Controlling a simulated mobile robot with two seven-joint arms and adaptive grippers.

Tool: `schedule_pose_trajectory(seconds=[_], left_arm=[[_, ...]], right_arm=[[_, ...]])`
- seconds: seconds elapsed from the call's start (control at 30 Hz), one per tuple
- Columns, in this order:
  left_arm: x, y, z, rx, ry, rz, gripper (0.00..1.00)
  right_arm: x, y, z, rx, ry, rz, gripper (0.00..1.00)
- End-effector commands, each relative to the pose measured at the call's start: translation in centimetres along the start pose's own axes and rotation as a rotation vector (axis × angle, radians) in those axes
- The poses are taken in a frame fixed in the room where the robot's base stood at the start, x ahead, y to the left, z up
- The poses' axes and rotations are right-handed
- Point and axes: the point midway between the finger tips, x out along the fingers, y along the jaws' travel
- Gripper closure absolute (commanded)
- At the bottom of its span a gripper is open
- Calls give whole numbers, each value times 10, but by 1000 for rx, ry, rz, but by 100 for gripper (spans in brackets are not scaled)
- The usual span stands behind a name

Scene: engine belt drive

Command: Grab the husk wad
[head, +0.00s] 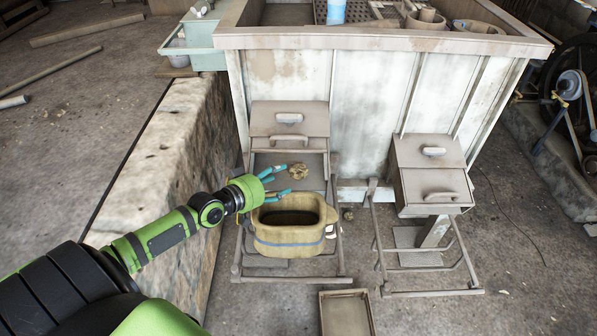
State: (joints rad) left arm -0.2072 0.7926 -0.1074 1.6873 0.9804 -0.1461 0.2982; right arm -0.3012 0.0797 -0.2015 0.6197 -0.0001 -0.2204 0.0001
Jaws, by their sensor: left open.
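The husk wad (298,171) is a small, rough, brown clump. It appears to rest on the grey chute (262,162) below the left hatch of the pale machine. My left gripper (287,179) has green and teal fingers and is open. Its fingertips point right, just left of the wad and slightly below it in the picture. The wad does not look gripped; I cannot tell whether a fingertip touches it. My right gripper is not in view.
A yellowish tub (290,236) with a blue stripe stands in a metal frame under the chute. A smaller brown clump (348,214) lies beside it. A shallow tray (347,312) is on the floor in front. A second hatch (432,180) is at right; a stone ledge (160,165) at left.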

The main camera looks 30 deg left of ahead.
Motion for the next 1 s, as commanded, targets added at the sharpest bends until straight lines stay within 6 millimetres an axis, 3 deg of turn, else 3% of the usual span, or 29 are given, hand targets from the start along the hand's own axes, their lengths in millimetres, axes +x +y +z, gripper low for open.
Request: schedule_pose_trajectory(seconds=[0.27, 0.6, 0.93, 1.0], left_arm=[[16, 0, -1, 0, 0, 1, 40], [57, -1, -3, 0, 0, 1, 40], [61, -1, -3, 1, -2, 1, 40], [61, -1, -3, 1, -2, 1, 68]], right_arm=[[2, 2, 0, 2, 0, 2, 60], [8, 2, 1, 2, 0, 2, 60], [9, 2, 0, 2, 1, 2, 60], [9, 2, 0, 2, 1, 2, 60]])
